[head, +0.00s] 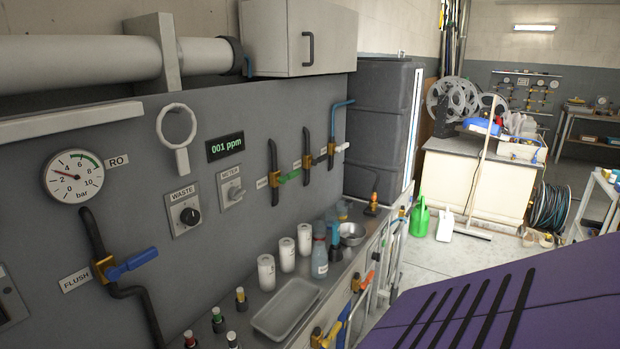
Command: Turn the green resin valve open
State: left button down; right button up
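The green valve handle (290,176) is on a dark vertical pipe (274,158) on the grey wall panel, left of the picture's middle in the head view. The handle sticks out to the right, across the pipe's line. A small label (262,183) sits just left of this valve; its text is too small to read. Nothing touches or covers the green handle. Neither of my grippers shows in this view.
Similar valves, one with a white handle (341,147), stand to the right. A blue FLUSH valve (132,264) is at the left. White cylinders (266,272), a grey tray (286,308) and bottles crowd the counter below. Open floor (432,262) lies to the right.

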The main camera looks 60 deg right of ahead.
aim_at(282, 180)
jog(key=z, duration=1.7)
jog(key=i+l+z, duration=0.2)
jog(key=i+l, duration=0.5)
